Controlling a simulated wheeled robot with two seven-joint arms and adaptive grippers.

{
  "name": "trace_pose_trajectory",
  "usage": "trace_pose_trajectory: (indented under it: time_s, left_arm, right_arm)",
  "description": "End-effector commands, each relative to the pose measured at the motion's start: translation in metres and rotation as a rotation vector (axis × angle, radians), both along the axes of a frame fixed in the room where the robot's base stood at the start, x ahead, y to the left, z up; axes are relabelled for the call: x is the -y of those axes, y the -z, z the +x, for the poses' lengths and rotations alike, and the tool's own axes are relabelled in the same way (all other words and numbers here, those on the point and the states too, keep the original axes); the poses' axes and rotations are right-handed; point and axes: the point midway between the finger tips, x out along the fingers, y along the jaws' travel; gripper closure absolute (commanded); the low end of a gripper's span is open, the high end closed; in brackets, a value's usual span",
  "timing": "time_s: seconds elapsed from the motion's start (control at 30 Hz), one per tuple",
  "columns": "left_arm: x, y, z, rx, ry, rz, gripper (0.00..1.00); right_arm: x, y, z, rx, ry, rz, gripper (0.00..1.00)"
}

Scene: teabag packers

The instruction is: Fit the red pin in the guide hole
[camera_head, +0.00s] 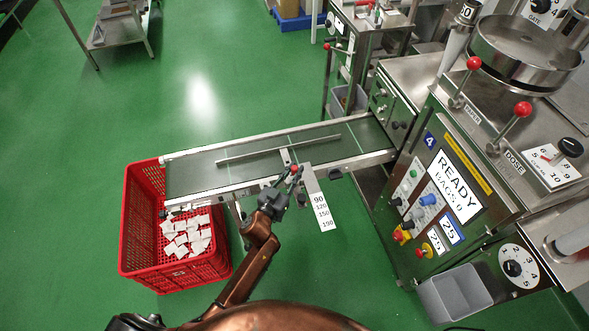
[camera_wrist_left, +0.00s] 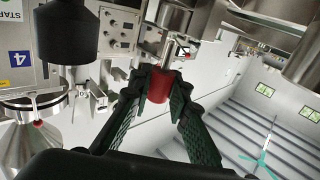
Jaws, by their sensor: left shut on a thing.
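My left gripper (camera_head: 289,178) is at the front edge of the conveyor, beside a white scale plate (camera_head: 321,209) marked 90, 120, 150 and 190. The red pin (camera_head: 294,168) shows as a small red spot at its fingertips. In the left wrist view the pin's red knob (camera_wrist_left: 160,87) sits between the two dark fingers, which are shut on it. A metal shaft or fitting lies just beyond the knob. I cannot make out the guide hole, or whether the pin is in it. My right gripper is not in view.
A conveyor (camera_head: 210,176) with a thin metal guide rail (camera_head: 265,151) runs from the machine (camera_head: 405,185) to a red crate (camera_head: 130,235) holding white teabags (camera_head: 187,236). The machine's display reads READY, BAGS 0. Green floor (camera_head: 330,270) is clear in front of the conveyor.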

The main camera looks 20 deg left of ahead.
Motion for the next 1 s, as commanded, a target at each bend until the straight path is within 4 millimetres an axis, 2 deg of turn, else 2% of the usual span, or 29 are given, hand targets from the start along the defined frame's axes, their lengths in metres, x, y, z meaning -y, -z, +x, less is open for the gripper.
trace_pose_trajectory:
  time_s: [1.0]
  left_arm:
    - [-0.0001, -0.0003, -0.0002, 0.001, 0.000, 0.001, 1.00]
  right_arm:
    - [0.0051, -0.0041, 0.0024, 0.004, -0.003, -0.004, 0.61]
